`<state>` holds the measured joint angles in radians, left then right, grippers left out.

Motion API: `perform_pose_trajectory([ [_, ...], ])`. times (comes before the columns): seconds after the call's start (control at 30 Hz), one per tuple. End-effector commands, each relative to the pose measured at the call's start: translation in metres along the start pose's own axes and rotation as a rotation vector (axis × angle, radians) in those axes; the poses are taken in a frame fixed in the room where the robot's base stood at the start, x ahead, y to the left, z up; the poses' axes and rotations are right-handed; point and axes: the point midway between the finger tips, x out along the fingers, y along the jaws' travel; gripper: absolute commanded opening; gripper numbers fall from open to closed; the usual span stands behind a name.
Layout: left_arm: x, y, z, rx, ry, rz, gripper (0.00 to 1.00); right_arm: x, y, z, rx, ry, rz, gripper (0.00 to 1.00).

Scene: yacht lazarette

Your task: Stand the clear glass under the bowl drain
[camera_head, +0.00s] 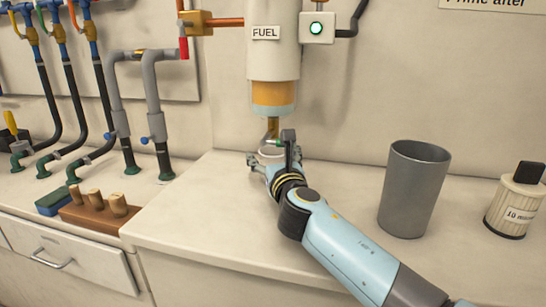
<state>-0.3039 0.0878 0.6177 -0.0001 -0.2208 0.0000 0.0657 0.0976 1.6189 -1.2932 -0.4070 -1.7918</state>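The fuel filter (273,45), labelled FUEL, hangs on the back wall. Its clear bowl (273,97) holds amber liquid, and a brass drain (272,126) points down from it. My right gripper (271,157) is just below the drain, its fingers on either side of a small pale, round-rimmed thing that looks like the clear glass (269,151). The gripper hides most of it. I cannot tell whether the fingers press on it, or whether it stands on the counter. My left gripper is out of view.
A grey tumbler (414,190) and a labelled ribbed canister (515,203) stand on the counter (205,225) to the right. A wooden block with plugs (98,212) and a blue-green sponge (55,201) lie left, near hoses and valves. The counter's front left is clear.

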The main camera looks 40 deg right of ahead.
Motion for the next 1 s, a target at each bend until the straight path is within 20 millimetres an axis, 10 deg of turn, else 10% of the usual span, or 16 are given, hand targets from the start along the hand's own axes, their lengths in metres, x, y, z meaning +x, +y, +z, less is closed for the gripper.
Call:
perform_pose_trajectory([
  [0.33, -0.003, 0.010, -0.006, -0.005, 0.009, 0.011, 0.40, -0.004, 0.000, 0.003, 0.000, 0.001, 0.000, 0.83],
  [1.0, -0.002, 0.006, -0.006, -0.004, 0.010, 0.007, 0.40, -0.118, 0.000, 0.002, 0.001, 0.001, 0.000, 0.83],
])
